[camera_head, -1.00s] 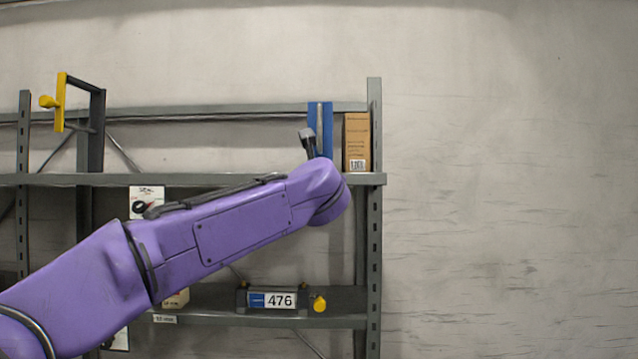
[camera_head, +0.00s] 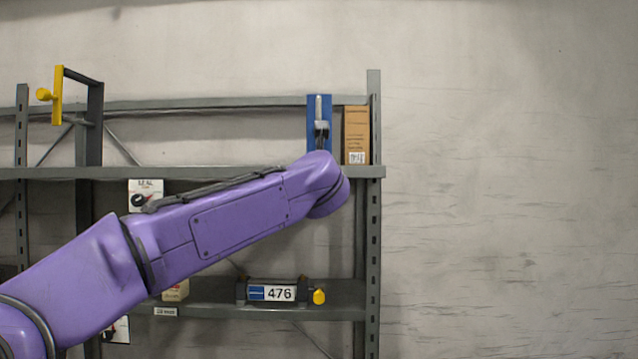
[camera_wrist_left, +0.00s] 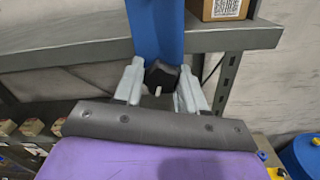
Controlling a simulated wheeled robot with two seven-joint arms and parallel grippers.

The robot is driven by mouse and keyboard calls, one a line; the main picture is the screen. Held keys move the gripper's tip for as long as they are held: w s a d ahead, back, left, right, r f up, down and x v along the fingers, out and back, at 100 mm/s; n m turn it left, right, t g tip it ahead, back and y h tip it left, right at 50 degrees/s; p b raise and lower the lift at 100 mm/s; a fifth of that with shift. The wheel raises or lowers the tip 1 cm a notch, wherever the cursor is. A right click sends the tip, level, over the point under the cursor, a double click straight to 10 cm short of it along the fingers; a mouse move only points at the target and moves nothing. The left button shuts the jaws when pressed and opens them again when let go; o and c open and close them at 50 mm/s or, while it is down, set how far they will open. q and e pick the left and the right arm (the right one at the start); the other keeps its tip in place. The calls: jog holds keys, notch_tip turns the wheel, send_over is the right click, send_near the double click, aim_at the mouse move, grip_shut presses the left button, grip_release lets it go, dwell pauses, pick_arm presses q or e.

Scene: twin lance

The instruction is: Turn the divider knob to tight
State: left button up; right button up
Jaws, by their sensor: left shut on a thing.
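The blue divider (camera_head: 312,104) stands upright on the upper shelf, left of a cardboard box. It also shows in the left wrist view (camera_wrist_left: 155,25). Its black knob (camera_wrist_left: 163,74), with a small white mark, is low on the panel in that view. My left gripper (camera_wrist_left: 160,88) is shut on this knob, one grey finger on each side. In the head view the left gripper (camera_head: 321,127) is a small grey shape in front of the divider. I cannot read any tight marking or tell the knob's setting. My right gripper is in neither view.
The cardboard box (camera_head: 357,134) is close to the divider's right side. The shelf edge (camera_head: 230,173) runs below it. A yellow handle (camera_head: 57,95) sticks out at upper left. Bare wall lies right.

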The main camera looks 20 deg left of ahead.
pick_arm(q)
jog(key=m, duration=0.4)
jog(key=shift+m, duration=0.3)
jog(key=m, duration=0.3)
jog(key=shift+m, duration=0.3)
jog(key=m, duration=0.4)
jog(key=shift+m, duration=0.3)
jog(key=m, duration=1.2)
jog(key=shift+r+m, duration=0.1)
jog(key=shift+m, duration=0.2)
jog(key=m, duration=0.3)
jog(key=shift+m, duration=2.2)
